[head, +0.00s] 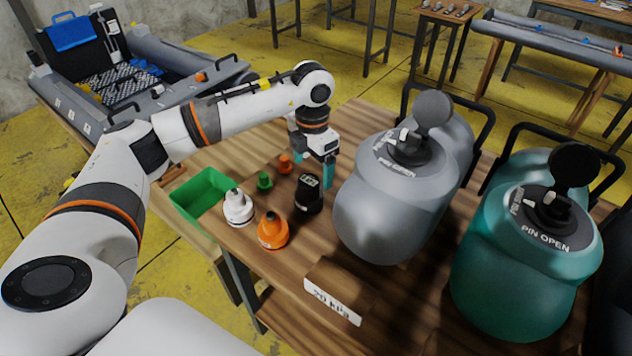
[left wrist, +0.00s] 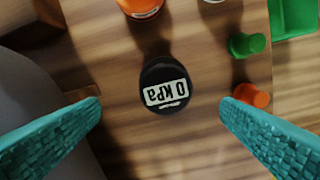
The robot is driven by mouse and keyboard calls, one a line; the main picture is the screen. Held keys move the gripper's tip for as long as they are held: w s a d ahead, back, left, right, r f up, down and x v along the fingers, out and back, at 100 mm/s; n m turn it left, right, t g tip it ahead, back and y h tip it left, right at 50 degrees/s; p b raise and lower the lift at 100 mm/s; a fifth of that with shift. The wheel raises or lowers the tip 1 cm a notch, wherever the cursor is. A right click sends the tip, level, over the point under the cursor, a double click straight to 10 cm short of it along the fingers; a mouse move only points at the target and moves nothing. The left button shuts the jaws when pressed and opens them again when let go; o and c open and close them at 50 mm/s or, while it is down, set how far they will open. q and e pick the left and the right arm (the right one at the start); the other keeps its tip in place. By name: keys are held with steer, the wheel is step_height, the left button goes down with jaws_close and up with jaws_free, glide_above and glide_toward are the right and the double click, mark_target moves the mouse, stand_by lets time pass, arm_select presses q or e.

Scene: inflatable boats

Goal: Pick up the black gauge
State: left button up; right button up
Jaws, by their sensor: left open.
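The black gauge (head: 308,194) stands upright on the wooden table, with an orange adapter to its left and a grey boat tube to its right. In the left wrist view the gauge (left wrist: 165,84) shows from above with a white "0 kPa" label, centred between the finger pads but farther off. My left gripper (head: 313,172) is open and empty, with teal pads, above and just behind the gauge. Its pads also show in the left wrist view (left wrist: 160,118), one on each side. My right gripper is not in view.
A green bin (head: 188,196) is at the table's left edge. Grey (head: 385,215) and teal (head: 510,290) inflatables crowd the right.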

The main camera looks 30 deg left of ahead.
mark_target(311, 182)
arm_select(q)
steer(key=f, duration=0.2)
steer(key=s+f, duration=0.1)
steer(key=f, duration=0.1)
steer(key=shift+p, duration=0.3)
steer(key=shift+w+f, duration=0.1)
steer(key=shift+f, duration=0.25)
steer(key=f, duration=0.3)
steer(key=f+p, duration=0.1)
steer(key=f, duration=0.1)
steer(key=shift+a, duration=0.4)
steer(key=shift+w+f, duration=0.15)
steer(key=shift+f, duration=0.1)
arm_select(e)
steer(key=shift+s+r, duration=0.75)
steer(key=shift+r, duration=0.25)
arm_select(q)
steer(key=shift+c, duration=0.5)
steer(key=c, duration=1)
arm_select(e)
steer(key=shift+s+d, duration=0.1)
arm_select(q)
steer(key=shift+r, duration=0.1)
